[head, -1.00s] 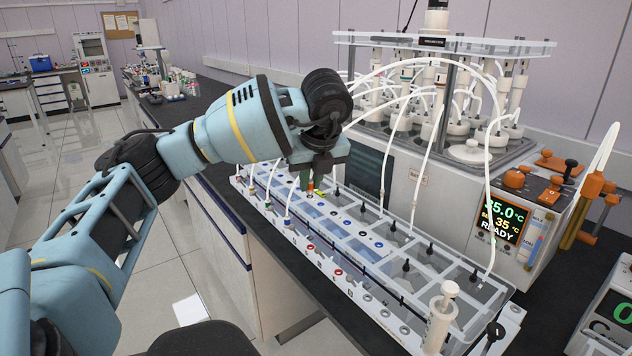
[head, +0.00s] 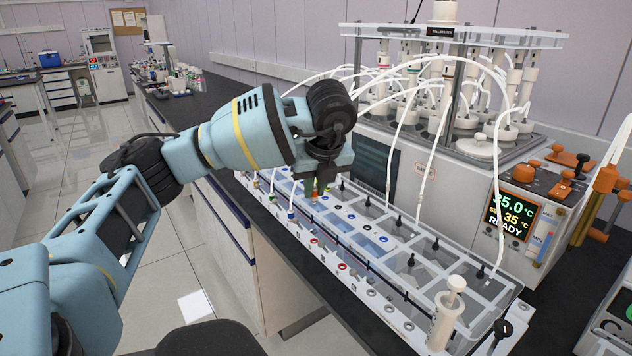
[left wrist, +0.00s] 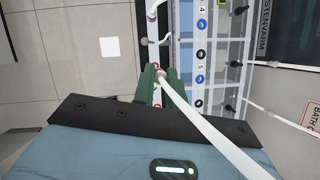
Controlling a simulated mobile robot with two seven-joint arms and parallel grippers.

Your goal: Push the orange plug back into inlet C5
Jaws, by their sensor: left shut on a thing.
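My left gripper (head: 318,187) points down over the far left part of the clear compartment tank (head: 440,262). It is shut, and a small orange piece, which looks like the orange plug (head: 315,193), shows at its fingertips. In the left wrist view the green fingers (left wrist: 159,80) close around a pale round end, with a white tube (left wrist: 205,130) running past toward the lower right. I cannot read the C5 label, and the inlet itself is hidden by the gripper. Whether the plug is seated cannot be told. My right gripper is not in view.
White tubes arch from the reactor bath (head: 480,150) to the tank. Several black fittings (head: 388,190) stand along the tank top. A white rail with coloured marks runs along its front side. A control panel (head: 512,220) reading READY is at the right. Open floor lies left.

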